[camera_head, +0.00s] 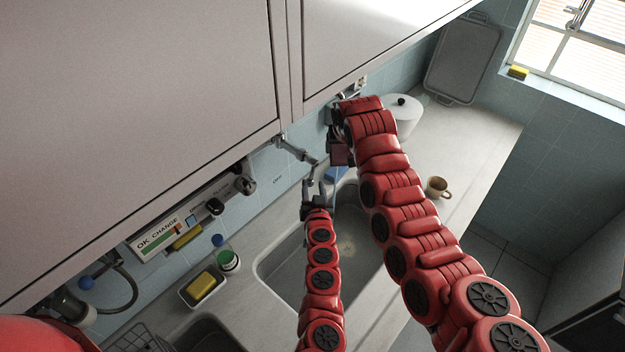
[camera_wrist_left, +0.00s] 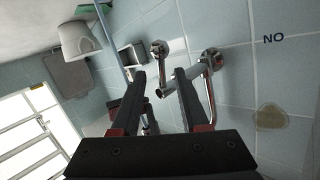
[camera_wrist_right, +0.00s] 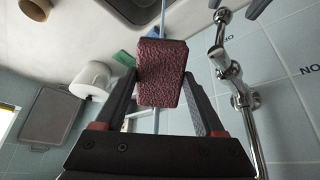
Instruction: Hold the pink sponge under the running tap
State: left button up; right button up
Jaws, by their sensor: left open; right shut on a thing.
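The pink sponge (camera_wrist_right: 163,72) is a dark pink, rough block in the right wrist view. My right gripper (camera_wrist_right: 165,88) is shut on it. In the head view the right gripper (camera_head: 340,143) holds the sponge (camera_head: 341,155) right of the tap, partly hidden by my arm. The metal tap (camera_head: 298,150) sticks out from the wall above the sink. My left gripper (camera_head: 308,188) is open just below it. In the left wrist view the tap's spout (camera_wrist_left: 167,88) appears between the open fingers (camera_wrist_left: 160,78); I cannot tell whether they touch. I see no clear water stream.
The sink (camera_head: 285,265) lies below both grippers. A tan cup (camera_head: 438,187) and a white lidded pot (camera_head: 402,112) stand on the right counter. Wall cabinets (camera_head: 130,100) overhang.

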pick_arm(q)
jog(key=shift+v, duration=1.6)
jog(key=shift+a, duration=0.1)
jog(key=shift+c, duration=0.3)
jog(key=shift+c, duration=1.1)
jog(key=shift+w+a+r, duration=0.1)
jog(key=shift+w+r, duration=0.05)
jog(key=shift+r, duration=0.15)
jog(key=shift+c, duration=1.4)
jog(key=r+m+h, duration=0.1)
jog(key=h, duration=0.1)
jog(key=r+m+t+h, duration=0.1)
jog(key=r+m+h, duration=0.1)
jog(key=shift+w+r+m, duration=0.15)
jog(key=shift+w+m, duration=0.1)
jog(key=shift+m, duration=0.05)
grip_shut()
jog(key=m+g+h, duration=0.1)
jog(key=g+h, duration=0.1)
jog(key=g, duration=0.3)
send_near(309, 184)
jog(key=x, duration=0.7)
jog(key=shift+r, duration=0.1)
